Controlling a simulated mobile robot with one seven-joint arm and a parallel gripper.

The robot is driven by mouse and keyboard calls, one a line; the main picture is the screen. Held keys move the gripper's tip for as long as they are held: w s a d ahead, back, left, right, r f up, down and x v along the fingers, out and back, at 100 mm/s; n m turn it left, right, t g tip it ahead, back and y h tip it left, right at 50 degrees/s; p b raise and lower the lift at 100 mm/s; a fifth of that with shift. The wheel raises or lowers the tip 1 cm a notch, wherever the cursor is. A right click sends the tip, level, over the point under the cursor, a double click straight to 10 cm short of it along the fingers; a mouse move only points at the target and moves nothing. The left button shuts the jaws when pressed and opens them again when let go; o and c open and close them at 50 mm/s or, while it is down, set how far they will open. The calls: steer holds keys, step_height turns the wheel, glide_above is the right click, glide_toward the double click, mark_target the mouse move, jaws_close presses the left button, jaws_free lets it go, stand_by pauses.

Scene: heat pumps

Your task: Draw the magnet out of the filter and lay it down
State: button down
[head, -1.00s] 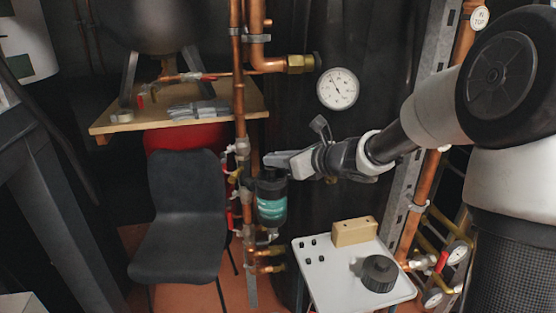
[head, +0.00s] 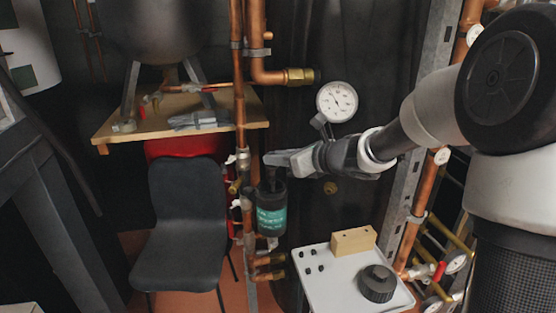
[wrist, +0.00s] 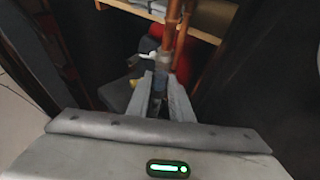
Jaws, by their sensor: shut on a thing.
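The filter (head: 271,220) is a dark upright canister with a teal label, beside the copper pipes in the head view. My gripper (head: 272,160) is just above its top and is shut on the magnet (head: 270,180), a thin dark piece that shows below the fingers. The magnet's lower end is hidden at the filter's top, so I cannot tell how much of it is inside. In the wrist view my gripper's two fingers (wrist: 162,88) stand close together, with something dark between them.
A white tray table (head: 325,290) stands right of the filter. It holds a wooden block (head: 353,241), a black ribbed cap (head: 377,284) and several small dark pieces, with bare space between. A gauge (head: 337,102) is behind my arm; a dark chair (head: 185,215) is left.

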steer(key=shift+r, duration=0.4)
step_height(320, 180, up, 5)
steer(key=p, duration=0.3)
steer(key=shift+r+p, duration=0.15)
steer(key=shift+p, duration=0.25)
stand_by(0.4)
